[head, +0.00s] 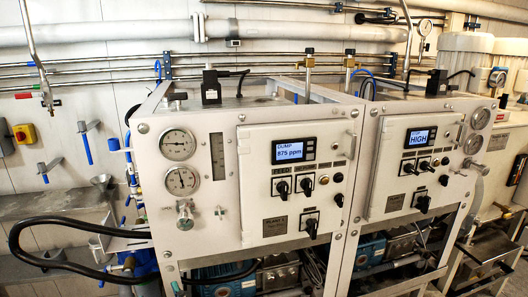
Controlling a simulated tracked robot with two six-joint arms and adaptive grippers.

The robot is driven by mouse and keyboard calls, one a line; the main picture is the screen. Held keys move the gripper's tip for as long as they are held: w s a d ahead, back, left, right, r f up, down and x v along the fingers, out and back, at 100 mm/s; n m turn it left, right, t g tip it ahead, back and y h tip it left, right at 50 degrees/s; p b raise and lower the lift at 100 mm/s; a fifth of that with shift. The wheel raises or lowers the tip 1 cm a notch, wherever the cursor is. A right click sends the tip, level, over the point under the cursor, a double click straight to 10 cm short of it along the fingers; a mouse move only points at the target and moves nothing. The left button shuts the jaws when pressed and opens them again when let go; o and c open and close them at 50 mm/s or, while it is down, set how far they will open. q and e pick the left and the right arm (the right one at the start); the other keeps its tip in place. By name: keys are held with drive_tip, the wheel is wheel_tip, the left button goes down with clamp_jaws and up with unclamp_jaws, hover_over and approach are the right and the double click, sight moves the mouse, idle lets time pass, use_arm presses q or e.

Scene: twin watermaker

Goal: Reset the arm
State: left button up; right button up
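Neither of my grippers shows in the head view, and I can make out no part of my arms. In front of me stands a twin watermaker with two white control panels. The left panel (262,215) has a lit blue display (291,151) reading "DUMP 875 ppm". The right panel (391,192) has a lit blue display (419,138) reading "HIGH". Black rotary knobs sit below each display. Two round gauges, an upper one (178,145) and a lower one (181,181), are left of the left panel.
A black hose (30,258) loops at the lower left. Blue-handled valves (87,148) and a yellow-and-red switch (24,134) are on the left wall. A thin metal tube (33,45) hangs at the upper left. Pumps (225,287) sit under the panels. Pipes cross the back wall.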

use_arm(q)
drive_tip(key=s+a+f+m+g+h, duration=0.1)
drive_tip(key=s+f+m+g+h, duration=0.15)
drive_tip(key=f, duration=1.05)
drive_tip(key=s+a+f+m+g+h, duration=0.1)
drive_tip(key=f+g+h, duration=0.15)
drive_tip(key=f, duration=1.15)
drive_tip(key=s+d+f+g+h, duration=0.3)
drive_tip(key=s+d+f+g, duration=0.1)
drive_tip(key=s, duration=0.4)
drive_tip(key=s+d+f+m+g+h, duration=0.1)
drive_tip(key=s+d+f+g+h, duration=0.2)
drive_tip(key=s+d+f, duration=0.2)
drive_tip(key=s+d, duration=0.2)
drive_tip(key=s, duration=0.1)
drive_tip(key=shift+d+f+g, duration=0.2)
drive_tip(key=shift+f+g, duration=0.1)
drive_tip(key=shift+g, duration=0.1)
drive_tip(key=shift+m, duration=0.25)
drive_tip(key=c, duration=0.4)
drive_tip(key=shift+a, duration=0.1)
